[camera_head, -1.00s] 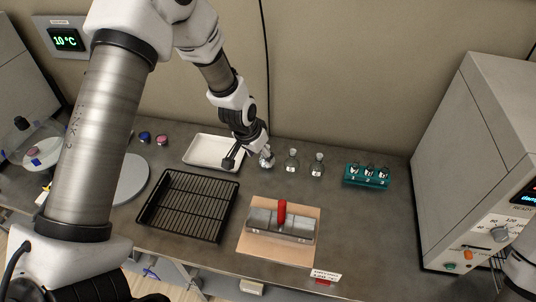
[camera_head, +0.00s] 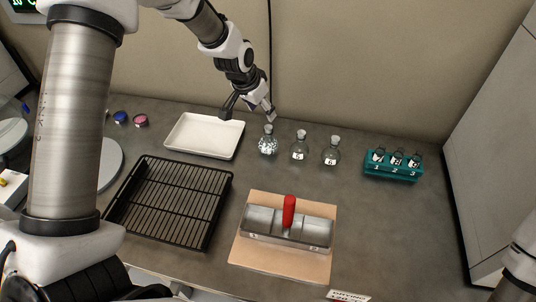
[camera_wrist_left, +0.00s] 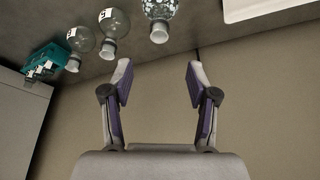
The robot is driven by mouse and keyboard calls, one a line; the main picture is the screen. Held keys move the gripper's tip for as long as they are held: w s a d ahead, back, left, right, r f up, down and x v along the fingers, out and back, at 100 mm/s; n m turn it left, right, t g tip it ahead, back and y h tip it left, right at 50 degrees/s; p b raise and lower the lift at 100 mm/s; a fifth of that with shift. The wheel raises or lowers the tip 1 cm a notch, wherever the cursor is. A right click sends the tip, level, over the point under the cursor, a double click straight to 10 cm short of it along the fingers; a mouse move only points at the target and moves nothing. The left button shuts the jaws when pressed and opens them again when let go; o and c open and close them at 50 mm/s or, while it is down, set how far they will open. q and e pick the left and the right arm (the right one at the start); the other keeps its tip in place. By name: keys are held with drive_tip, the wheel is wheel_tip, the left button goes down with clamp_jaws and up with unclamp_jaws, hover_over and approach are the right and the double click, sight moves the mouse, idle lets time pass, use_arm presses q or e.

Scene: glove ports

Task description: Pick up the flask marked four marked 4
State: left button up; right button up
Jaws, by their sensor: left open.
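Three stoppered round glass flasks stand in a row on the grey bench. The leftmost flask (camera_head: 268,144) has white speckles and no number I can read; it also shows in the left wrist view (camera_wrist_left: 158,10). The middle flask (camera_head: 299,147) seems marked 5 and the right flask (camera_head: 331,152) seems marked 6. My left gripper (camera_head: 249,111) is open and empty, just behind and above the leftmost flask. In the left wrist view its fingertips (camera_wrist_left: 158,72) are apart, with that flask's stopper beyond the gap. My right gripper is out of view.
A teal rack (camera_head: 393,174) with vessels marked 1, 2, 3 stands right of the flasks. A white tray (camera_head: 205,151) lies left, a black wire rack (camera_head: 172,203) in front of it. A metal block with red handle (camera_head: 289,211) sits on a tan board (camera_head: 282,264).

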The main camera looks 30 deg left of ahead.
sight(268, 132)
use_arm(q)
drive_tip(key=f, duration=0.1)
drive_tip(key=f+b, duration=0.1)
drive_tip(key=f, duration=0.1)
drive_tip(key=f+b, duration=0.1)
drive_tip(key=f, duration=0.1)
drive_tip(key=shift+w+d+f, duration=0.15)
drive_tip(key=shift+d, duration=0.1)
drive_tip(key=x, duration=0.6)
drive_tip(key=shift+w+a, duration=0.15)
drive_tip(key=shift+w, duration=0.05)
clamp_jaws()
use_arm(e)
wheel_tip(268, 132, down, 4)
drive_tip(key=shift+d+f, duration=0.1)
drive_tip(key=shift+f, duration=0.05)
